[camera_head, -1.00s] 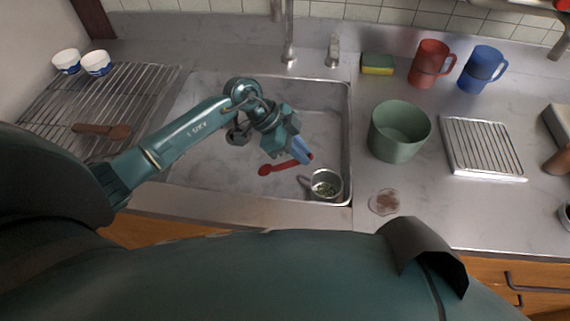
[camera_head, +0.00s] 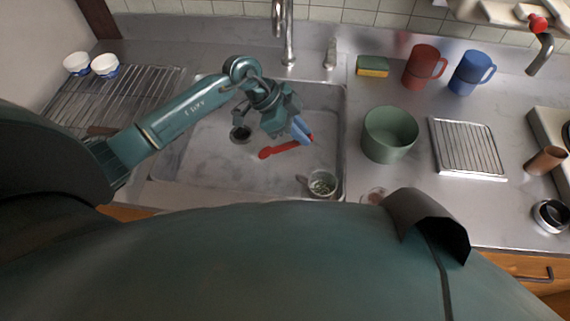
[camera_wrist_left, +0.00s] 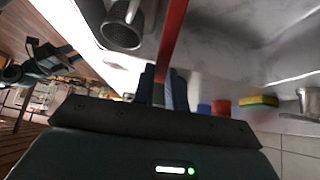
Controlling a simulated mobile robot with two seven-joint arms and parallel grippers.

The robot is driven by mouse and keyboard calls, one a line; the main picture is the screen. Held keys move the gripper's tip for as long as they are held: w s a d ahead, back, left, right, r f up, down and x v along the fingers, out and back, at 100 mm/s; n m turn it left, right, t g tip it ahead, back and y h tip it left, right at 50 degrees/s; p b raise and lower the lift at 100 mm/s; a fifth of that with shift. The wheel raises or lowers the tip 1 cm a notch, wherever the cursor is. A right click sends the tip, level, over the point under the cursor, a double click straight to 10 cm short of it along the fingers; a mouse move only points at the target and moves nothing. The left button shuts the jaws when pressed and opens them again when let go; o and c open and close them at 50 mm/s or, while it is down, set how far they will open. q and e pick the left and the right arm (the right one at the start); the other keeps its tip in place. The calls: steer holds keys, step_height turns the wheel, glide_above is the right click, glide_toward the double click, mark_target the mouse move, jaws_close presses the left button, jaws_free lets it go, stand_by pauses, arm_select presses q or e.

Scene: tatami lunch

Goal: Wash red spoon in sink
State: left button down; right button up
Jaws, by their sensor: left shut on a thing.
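The red spoon (camera_head: 279,149) is in my left gripper (camera_head: 303,134), over the sink (camera_head: 215,170). The gripper is shut on one end of it, and the spoon's bowl points left in the head view. In the left wrist view, the red handle (camera_wrist_left: 172,40) runs up from between the fingertips (camera_wrist_left: 164,84). The spoon seems held above the sink floor; the exact height is hard to tell. The faucet (camera_head: 284,35) stands behind the sink, and no water stream shows.
A sponge (camera_head: 373,66), red mug (camera_head: 421,68), blue mug (camera_head: 469,74) and green bin (camera_head: 389,136) stand right of the sink.

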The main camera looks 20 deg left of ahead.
arm_select(q)
steer(key=shift+r, duration=2.3)
steer(key=shift+r, duration=2.5)
